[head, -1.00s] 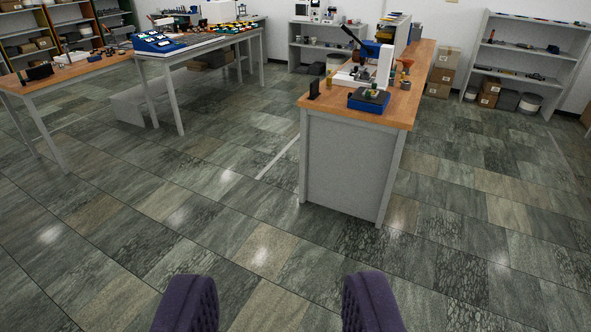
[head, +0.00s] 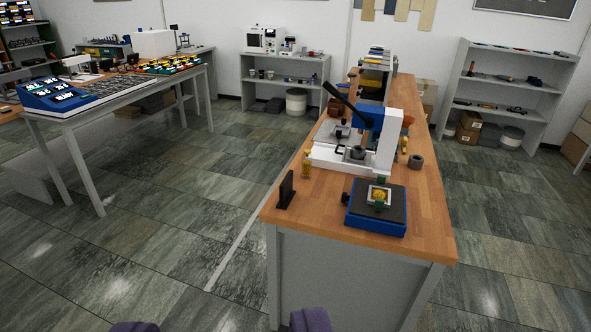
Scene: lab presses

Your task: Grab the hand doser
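My gripper (head: 223,325) shows only as two purple fingertips at the bottom edge. They are wide apart with bare floor between them, so it is open and empty. It is short of the wooden workbench (head: 425,230) and touches nothing on it. I cannot tell which item is the hand doser. Small items on the bench include a yellow piece (head: 307,163) left of the press, a dark ring-shaped piece (head: 416,161) right of it, and a green and yellow piece on a blue-based dark pad (head: 362,222).
A white and blue lever press (head: 385,150) stands mid-bench. A black upright plate (head: 286,190) is near the left edge. A second table (head: 120,88) with blue-framed displays stands left. Shelves (head: 520,70) line the back wall. The tiled floor left of the bench is clear.

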